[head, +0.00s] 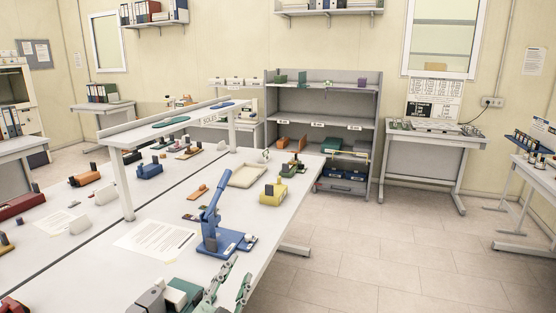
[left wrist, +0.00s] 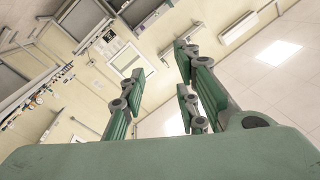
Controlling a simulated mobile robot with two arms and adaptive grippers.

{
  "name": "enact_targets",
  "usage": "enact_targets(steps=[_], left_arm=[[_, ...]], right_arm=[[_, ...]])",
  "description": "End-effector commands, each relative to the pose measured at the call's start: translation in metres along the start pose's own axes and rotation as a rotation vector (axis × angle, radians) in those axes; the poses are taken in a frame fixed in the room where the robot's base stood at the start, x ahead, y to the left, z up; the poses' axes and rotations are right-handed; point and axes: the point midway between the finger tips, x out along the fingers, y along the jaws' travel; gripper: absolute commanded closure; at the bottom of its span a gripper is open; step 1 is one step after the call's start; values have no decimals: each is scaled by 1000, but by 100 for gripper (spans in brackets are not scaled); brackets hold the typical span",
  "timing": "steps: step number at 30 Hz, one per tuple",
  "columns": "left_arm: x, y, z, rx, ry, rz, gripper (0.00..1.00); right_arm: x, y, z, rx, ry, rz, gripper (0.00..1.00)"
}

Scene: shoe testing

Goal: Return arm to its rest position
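My left gripper (head: 238,274) shows at the bottom of the head view, over the front edge of the white workbench (head: 285,215). Its green-padded fingers stand apart. In the left wrist view the same gripper (left wrist: 160,68) is open with nothing between its fingers. My right gripper is in neither view.
A blue lever press (head: 215,228) stands on the bench close to my left gripper. A yellow device (head: 273,192) and a tray (head: 248,176) lie farther back. A grey shelf (head: 322,105) stands against the wall. The floor (head: 400,260) to the right is clear.

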Motion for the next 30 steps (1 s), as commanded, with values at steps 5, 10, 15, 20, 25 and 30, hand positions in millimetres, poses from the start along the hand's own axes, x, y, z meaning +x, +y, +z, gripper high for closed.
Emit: enact_targets(steps=[5,10,15,20,25,30], left_arm=[[-76,14,116,-194,-452,39,71],[-166,38,184,-317,-803,115,71],[-239,58,212,-389,-1036,189,71],[-297,72,222,-436,-1204,255,71],[-336,89,237,-465,-1325,311,71],[-329,115,281,-462,-1337,317,71]], right_arm=[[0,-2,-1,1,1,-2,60],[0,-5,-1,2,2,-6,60],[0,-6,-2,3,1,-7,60],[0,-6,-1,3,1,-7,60],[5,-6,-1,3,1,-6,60],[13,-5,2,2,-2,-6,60]])
